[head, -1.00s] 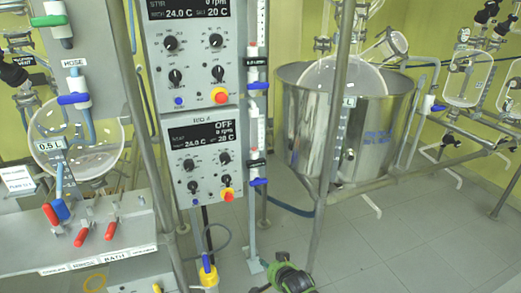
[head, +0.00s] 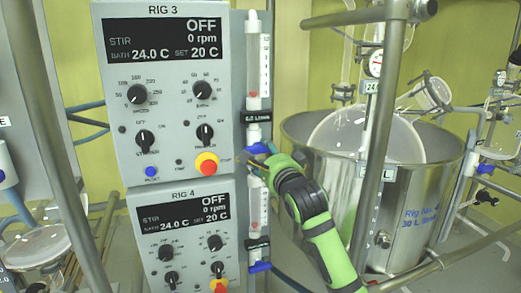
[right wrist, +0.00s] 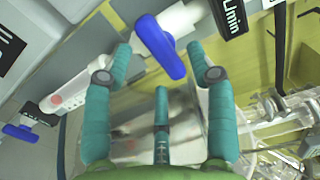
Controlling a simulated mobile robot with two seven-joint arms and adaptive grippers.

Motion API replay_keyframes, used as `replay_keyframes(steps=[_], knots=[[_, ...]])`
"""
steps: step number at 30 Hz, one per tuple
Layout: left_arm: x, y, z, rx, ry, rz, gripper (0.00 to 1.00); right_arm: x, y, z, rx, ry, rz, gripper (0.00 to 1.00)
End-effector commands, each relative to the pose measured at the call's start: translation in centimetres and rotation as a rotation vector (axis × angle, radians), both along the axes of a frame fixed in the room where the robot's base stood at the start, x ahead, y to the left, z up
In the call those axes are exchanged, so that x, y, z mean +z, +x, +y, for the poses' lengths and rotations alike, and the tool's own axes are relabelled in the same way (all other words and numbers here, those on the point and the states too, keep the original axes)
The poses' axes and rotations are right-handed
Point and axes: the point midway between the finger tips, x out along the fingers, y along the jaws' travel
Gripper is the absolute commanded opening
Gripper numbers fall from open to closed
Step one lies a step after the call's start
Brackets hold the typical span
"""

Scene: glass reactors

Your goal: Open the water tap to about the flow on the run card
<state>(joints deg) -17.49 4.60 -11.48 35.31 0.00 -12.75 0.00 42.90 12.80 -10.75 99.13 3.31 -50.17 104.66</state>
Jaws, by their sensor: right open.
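The upper blue tap handle (head: 258,149) sits below the upper flow tube (head: 264,60), beside the RIG 3 panel. A red float (head: 253,95) rests low in that tube. My right gripper (head: 264,163) is at this tap, its fingers partly hidden in the head view. In the right wrist view, my right gripper (right wrist: 161,55) is open, and the blue handle (right wrist: 158,46) lies between its spread fingertips. I cannot tell whether any finger touches it. My left gripper is not in view. I see no run card.
A lower flow tube (head: 257,205) and lower blue tap (head: 260,267) are below, beside the RIG 4 panel (head: 180,235). The RIG 3 panel (head: 165,110) reads OFF, 0 rpm. A metal post (head: 378,130) and a steel vessel (head: 408,220) stand to the right.

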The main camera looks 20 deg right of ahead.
Motion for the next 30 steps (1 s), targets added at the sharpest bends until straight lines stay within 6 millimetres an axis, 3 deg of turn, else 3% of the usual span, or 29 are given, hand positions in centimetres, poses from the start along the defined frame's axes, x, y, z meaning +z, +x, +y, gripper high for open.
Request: replay_keyframes(steps=[4, 9, 15, 22, 26, 30], knots=[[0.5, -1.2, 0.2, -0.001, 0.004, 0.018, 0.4, 0.1, 2.2, 0.0, -0.002, -0.002, 0.002, 0.57], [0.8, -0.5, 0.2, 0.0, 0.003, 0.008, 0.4, 0.0, 3.8, 0.1, -0.001, -0.002, 0.002, 0.57], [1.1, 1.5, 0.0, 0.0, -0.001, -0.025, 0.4, 0.0, 4.5, 0.1, -0.001, -0.001, 0.001, 0.57], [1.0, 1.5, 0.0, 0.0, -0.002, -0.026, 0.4, -0.1, 4.5, 0.1, -0.001, -0.002, 0.001, 0.57], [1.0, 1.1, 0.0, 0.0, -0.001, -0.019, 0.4, -0.1, 4.5, 0.1, -0.001, -0.002, 0.001, 0.05], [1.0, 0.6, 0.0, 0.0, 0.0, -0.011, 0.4, -0.1, 4.5, 0.1, -0.001, -0.002, 0.002, 0.05]])
